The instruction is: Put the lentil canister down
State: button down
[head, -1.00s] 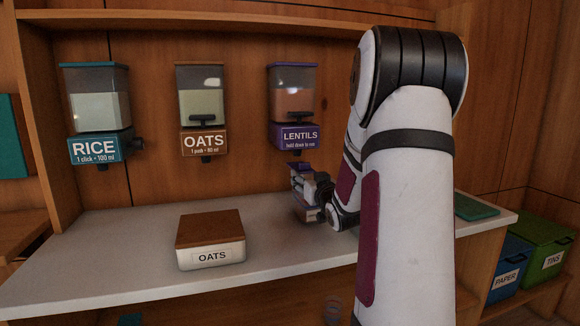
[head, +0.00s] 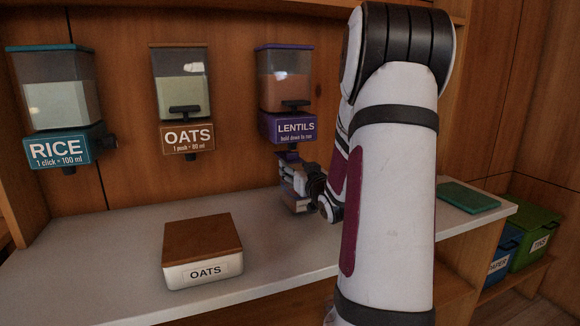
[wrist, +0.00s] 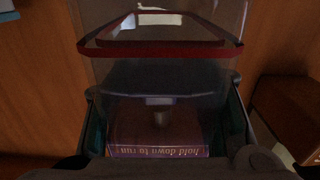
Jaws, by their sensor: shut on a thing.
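My gripper (head: 308,186) is directly below the purple lentils dispenser (head: 296,128), at the back of the counter. It is shut on the lentil canister (head: 296,206), which is small and mostly hidden by the gripper and arm. In the wrist view, the canister's clear wall and red rim (wrist: 165,51) lie between my fingers (wrist: 165,125). The dispenser's "hold down to run" label (wrist: 158,151) shows upside down beyond it. I cannot tell whether the canister's base touches the counter.
The pale counter (head: 120,245) is clear at left and centre, except for an oats box (head: 203,250) with a brown lid. Rice (head: 58,150) and oats (head: 187,138) dispensers hang on the back wall. A teal mat (head: 468,197) lies at right; bins stand beyond the counter.

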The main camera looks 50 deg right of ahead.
jog(key=shift+f, duration=0.1)
dwell(0.3)
jog(key=c, duration=0.7)
grip_release()
jog(key=shift+f, duration=0.15)
jog(key=p+v, duration=0.1)
jog(key=v, duration=1.1)
jog(key=shift+s, duration=0.1)
